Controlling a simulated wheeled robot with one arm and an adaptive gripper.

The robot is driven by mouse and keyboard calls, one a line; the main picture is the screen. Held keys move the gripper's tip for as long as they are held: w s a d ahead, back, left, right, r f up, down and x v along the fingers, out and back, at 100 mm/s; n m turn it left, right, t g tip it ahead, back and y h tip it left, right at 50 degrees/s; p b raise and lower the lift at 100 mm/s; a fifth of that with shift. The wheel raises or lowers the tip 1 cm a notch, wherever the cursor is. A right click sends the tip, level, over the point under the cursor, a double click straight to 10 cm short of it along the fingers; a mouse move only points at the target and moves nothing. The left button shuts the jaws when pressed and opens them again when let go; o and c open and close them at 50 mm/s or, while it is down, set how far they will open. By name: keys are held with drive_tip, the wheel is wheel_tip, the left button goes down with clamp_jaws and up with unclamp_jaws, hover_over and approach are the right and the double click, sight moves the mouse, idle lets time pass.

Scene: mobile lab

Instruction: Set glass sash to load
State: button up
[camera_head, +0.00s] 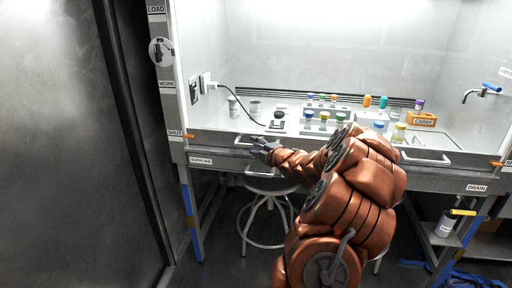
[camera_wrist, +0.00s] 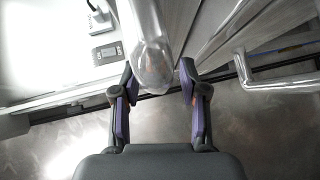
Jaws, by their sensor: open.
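The fume hood's glass front, the sash (camera_head: 300,115), is clear and hard to make out. An orange marker (camera_head: 189,135) sits level with the SHUT label (camera_head: 175,133) on the left post. The WORK label (camera_head: 167,85) and the LOAD label (camera_head: 156,9) are higher on that post. My gripper (camera_head: 265,147) is at the hood's front edge, left of centre. In the wrist view my gripper (camera_wrist: 157,82) has its fingers apart. A clear rounded piece (camera_wrist: 153,65) shows at the fingertips; I cannot tell whether they touch it.
A grey bar handle (camera_wrist: 245,70) is right of my fingers. Inside the hood are several capped bottles, an orange CARRY box (camera_head: 422,119) and a tap (camera_head: 480,92). A stool (camera_head: 268,220) stands below. A large metal panel (camera_head: 60,150) is at the left.

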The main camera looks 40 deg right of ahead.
clamp_jaws()
idle(0.6)
